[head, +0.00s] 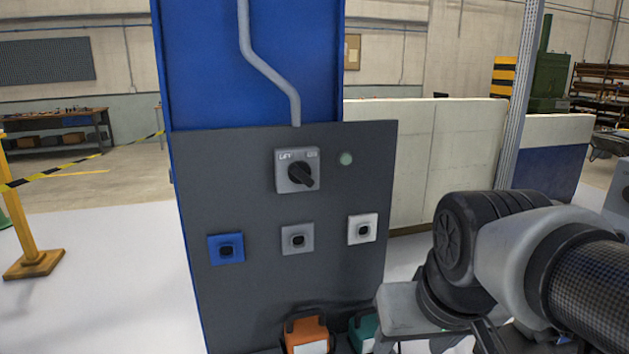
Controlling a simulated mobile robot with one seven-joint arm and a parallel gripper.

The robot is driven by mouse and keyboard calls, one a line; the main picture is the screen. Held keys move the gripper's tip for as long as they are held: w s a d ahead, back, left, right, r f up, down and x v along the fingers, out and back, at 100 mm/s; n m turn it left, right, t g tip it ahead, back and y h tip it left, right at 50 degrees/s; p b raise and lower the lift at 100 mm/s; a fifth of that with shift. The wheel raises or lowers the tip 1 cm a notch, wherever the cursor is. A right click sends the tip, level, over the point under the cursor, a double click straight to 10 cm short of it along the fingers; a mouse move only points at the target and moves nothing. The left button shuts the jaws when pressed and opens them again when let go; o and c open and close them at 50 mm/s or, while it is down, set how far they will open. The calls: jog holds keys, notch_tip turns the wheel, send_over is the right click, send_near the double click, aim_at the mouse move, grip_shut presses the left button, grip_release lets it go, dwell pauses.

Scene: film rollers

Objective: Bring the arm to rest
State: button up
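My arm comes in from the lower right of the head view, with a dark textured tube, a grey link and a black rounded joint. It is in front of the right side of a dark grey control panel (275,275). The fingers of my gripper do not show. The panel carries a grey rotary switch (297,171) marked LIFT, with a black knob turned at a slant, and a pale green round lamp (346,159). Below are a blue socket (226,249), a grey socket (297,239) and a white socket (362,229), all with dark centres.
An orange block (306,334) and a teal block (366,332) with dark handles are at the panel's foot. A yellow post (24,215) with striped tape stands left. A low pale wall (420,160) and metal upright (520,95) stand behind my arm. Floor left is open.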

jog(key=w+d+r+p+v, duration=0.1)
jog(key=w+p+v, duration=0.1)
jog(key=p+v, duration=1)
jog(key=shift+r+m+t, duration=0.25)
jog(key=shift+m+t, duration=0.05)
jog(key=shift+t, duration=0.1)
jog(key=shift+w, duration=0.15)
